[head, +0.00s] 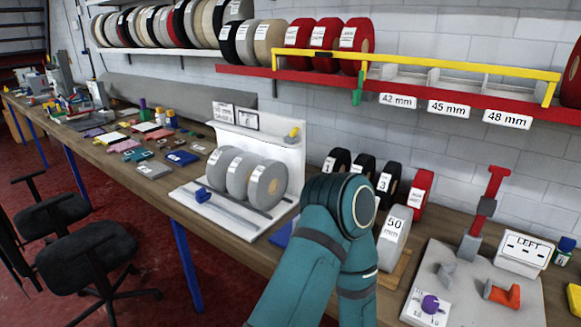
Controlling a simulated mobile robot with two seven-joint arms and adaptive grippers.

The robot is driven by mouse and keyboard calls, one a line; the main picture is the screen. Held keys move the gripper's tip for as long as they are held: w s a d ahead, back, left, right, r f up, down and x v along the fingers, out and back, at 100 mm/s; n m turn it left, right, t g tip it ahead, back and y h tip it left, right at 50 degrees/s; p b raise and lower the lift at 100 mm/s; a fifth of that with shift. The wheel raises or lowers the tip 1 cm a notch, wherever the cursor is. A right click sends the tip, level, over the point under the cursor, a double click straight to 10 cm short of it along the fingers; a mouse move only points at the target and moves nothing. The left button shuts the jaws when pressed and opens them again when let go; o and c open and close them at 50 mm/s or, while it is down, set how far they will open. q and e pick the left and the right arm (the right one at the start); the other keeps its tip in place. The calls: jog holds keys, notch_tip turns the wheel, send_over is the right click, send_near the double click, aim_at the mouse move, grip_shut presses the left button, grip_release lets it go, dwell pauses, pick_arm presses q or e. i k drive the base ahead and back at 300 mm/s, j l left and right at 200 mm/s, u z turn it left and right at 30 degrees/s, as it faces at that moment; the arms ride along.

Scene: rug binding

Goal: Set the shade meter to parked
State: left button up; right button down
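I cannot tell for sure which thing is the shade meter; none bears a label I can read as that. A white dial plate with a purple knob (430,304) lies on the grey board at the lower right; its marks are too small to read. A white stand (262,135) in the middle of the bench holds grey rolls, with a small yellow piece (293,132) on its upper ledge and a blue piece (203,194) at its front. One teal arm of mine rises from the bottom middle and hides part of the bench. Neither gripper shows.
A grey board (455,260) carries an orange spool-like part (502,293), a red post (490,190) and a box marked LEFT (525,252). A 50 mm roll (395,235) stands beside my arm. A red shelf with a yellow rail (460,62) hangs above. Chairs (90,255) stand at left.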

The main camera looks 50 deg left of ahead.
aim_at(202, 196)
jog(key=u, duration=1.9)
jog(key=i+j+z, duration=0.1)
jog(key=z, duration=0.5)
jog(key=j+z, duration=0.3)
jog(key=j, duration=0.2)
jog(key=i+j+z, duration=0.1)
jog(key=j+z, duration=0.15)
jog(key=j, duration=0.25)
jog(key=j+z, duration=0.15)
jog(key=j, duration=1.45)
jog(key=i+l, duration=0.2)
jog(key=i, duration=0.15)
